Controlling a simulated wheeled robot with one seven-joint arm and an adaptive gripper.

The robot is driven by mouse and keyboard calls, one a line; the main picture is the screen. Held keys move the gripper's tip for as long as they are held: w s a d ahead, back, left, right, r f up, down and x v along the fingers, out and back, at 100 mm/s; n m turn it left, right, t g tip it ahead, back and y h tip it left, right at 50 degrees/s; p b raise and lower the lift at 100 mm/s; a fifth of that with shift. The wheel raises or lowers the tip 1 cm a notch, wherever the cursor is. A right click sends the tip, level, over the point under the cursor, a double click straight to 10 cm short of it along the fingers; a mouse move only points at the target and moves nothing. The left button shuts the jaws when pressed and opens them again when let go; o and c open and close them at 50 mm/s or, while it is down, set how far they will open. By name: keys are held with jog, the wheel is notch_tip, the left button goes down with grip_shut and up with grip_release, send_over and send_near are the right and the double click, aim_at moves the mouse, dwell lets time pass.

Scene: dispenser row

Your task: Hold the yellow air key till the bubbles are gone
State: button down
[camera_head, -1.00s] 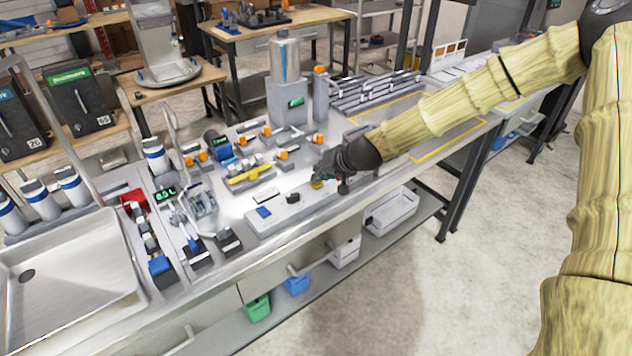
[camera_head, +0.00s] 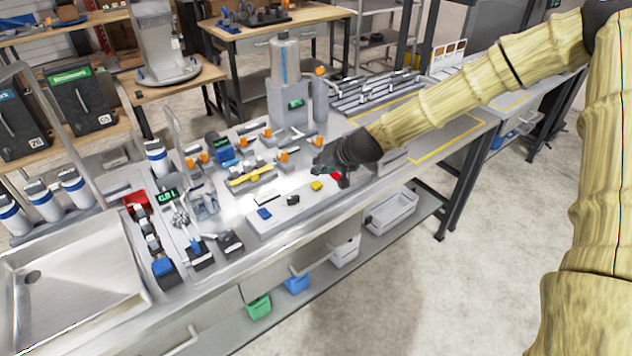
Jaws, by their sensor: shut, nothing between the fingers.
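The yellow key (camera_head: 317,186) sits on a pale panel (camera_head: 283,217) at the front of the bench, in a row with a blue key (camera_head: 264,213), a black key (camera_head: 293,200) and a red key (camera_head: 335,175). My gripper (camera_head: 318,168) is shut and empty. In the picture it is just above and behind the yellow key, apart from it, so the key's top shows clear. A steel column (camera_head: 285,60) with a blue vertical strip stands behind. Bubbles cannot be made out at this size.
Several orange-handled valves and a yellow bar (camera_head: 250,175) crowd the bench left of my gripper. A sink (camera_head: 75,270) is at the left, with a green-lit display (camera_head: 169,195) near it. A yellow-outlined area (camera_head: 450,140) at the right is largely clear.

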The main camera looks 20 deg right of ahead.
aim_at(319, 182)
jog(key=shift+r+p, duration=1)
jog(key=shift+r, duration=0.7)
dwell(1.0)
